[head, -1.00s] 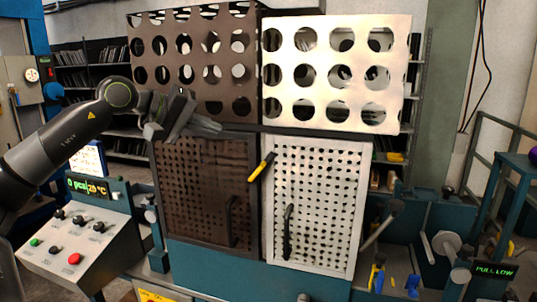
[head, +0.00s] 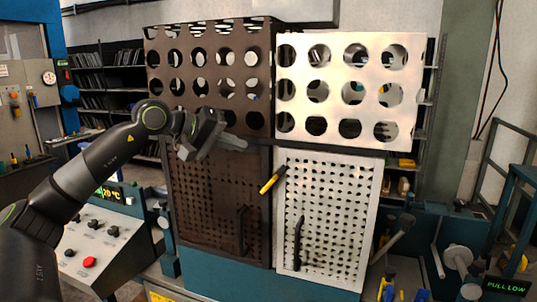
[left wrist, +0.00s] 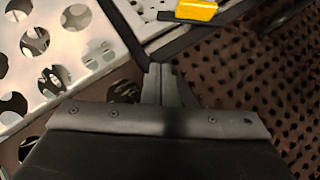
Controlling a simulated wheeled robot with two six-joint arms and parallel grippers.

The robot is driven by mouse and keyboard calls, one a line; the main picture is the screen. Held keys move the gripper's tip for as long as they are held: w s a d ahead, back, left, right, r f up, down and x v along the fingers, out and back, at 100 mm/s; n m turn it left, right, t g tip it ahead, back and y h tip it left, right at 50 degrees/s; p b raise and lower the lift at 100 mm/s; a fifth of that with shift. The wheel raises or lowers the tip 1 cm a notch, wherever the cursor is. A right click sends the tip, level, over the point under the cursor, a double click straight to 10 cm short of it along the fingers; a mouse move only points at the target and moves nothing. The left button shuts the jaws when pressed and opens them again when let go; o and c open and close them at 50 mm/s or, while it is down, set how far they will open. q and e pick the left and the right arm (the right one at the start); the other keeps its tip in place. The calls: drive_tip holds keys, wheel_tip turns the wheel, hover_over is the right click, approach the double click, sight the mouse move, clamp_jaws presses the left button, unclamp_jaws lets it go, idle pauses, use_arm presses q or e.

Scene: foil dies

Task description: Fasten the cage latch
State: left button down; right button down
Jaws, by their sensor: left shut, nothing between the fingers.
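The cage latch (head: 272,180) is a short yellow and black lever at the seam between the two lower doors, near their top. It is tilted, its upper end leaning right. In the left wrist view its yellow part (left wrist: 195,10) shows at the top edge. The brown perforated door (head: 205,205) is on the left and the white perforated door (head: 335,215) on the right; both look closed, with dark handles. My left gripper (head: 240,144) is shut and empty, up and left of the latch, apart from it. Its fingers (left wrist: 161,72) also show in the left wrist view.
Above the doors are a brown panel (head: 208,60) and a white panel (head: 350,85) with large round holes. A control box (head: 100,245) with knobs stands at lower left. A crank and lever (head: 455,257) are at lower right. The space before the doors looks clear.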

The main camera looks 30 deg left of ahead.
sight(268, 162)
use_arm(q)
drive_tip(key=p+x, duration=0.3)
drive_tip(key=x, duration=0.2)
drive_tip(key=shift+w+d, duration=0.25)
drive_tip(key=shift+w, duration=0.1)
drive_tip(key=shift+w+d+f+p, duration=0.2)
drive_tip(key=shift+d+f+p, duration=0.3)
drive_tip(key=shift+d+p, duration=0.1)
drive_tip(key=shift+w+d+f+p, duration=0.2)
drive_tip(key=shift+d+f+p, duration=0.3)
drive_tip(key=shift+d+f, duration=0.35)
drive_tip(key=shift+d, duration=0.05)
drive_tip(key=shift+f, duration=0.15)
drive_tip(key=shift+w, duration=0.1)
